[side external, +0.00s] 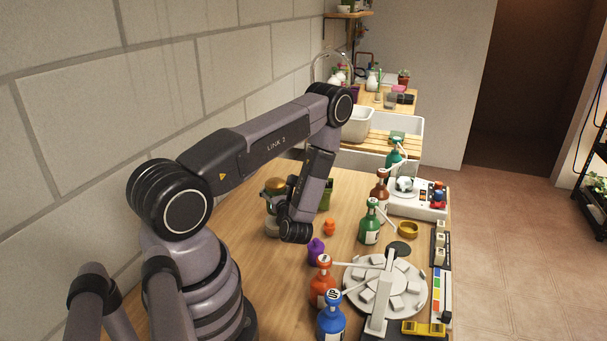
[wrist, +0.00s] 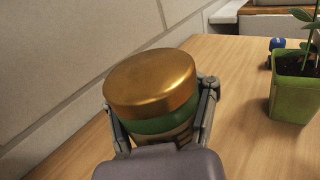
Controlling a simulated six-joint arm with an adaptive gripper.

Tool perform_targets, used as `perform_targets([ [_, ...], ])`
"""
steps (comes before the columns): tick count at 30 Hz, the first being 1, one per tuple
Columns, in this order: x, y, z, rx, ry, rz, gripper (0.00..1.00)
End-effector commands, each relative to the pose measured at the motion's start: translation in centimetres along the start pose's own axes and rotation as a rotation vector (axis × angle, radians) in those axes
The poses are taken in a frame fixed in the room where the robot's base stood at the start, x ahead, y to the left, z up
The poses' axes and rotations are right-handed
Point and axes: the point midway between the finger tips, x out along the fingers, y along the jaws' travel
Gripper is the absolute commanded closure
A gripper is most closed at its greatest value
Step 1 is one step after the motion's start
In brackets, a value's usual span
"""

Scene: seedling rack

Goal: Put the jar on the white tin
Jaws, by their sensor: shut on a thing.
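The jar (wrist: 152,85) has a broad gold lid and a green band below it. In the wrist view, the fingers of my gripper (wrist: 160,103) are closed on its two sides. The jar also shows in the side view (side external: 274,187), near the wall and partly behind my arm. My gripper is mostly hidden there by my own wrist. Something pale shows just below the jar, but I cannot tell whether it is the jar's lower body or the white tin. I cannot make out the white tin for certain in either view.
A green pot with a seedling (wrist: 293,92) stands to the right of the jar. A purple bottle (side external: 316,251), an orange item (side external: 329,228) and several spray bottles, one green (side external: 370,224), stand farther right. A white turntable (side external: 417,293) is at the front right.

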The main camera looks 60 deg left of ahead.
Motion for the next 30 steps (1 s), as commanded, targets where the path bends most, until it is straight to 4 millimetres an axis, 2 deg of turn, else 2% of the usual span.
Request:
perform_targets([
  [3, 0.0, 0.0, -1.9, 0.002, 0.001, 0.001, 0.91],
  [6, 0.0, 0.0, -2.8, 0.001, 0.000, 0.001, 0.91],
  [17, 0.0, 0.0, -3.1, 0.001, 0.000, 0.001, 0.91],
  [18, 0.0, 0.0, -3.1, 0.001, 0.000, 0.001, 0.50],
  [26, 0.0, 0.0, -3.1, 0.001, 0.000, 0.001, 0.16],
  [30, 0.0, 0.0, -3.1, 0.001, 0.000, 0.001, 0.15],
])
